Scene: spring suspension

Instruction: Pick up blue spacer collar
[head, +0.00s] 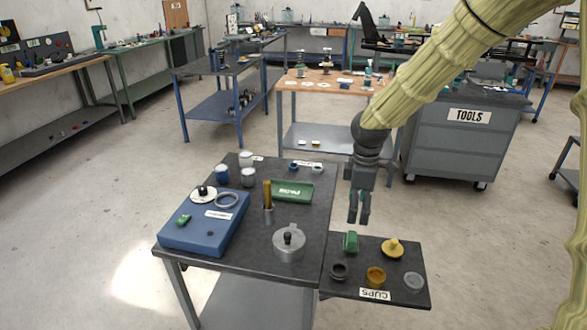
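My gripper (358,221) points down above the back of the lower side shelf, right of the table and nearer than the blue piece. Its two fingers are apart with nothing seen between them. Its distance above the shelf is hard to judge.
A grey ring (317,170) sits right of the blue piece, and a green tray (292,192) lies in front. Blue and white jars (247,177), a blue box (186,237) and a metal pot (288,246) share the table. The side shelf (410,297) holds cups and a green block (350,242).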

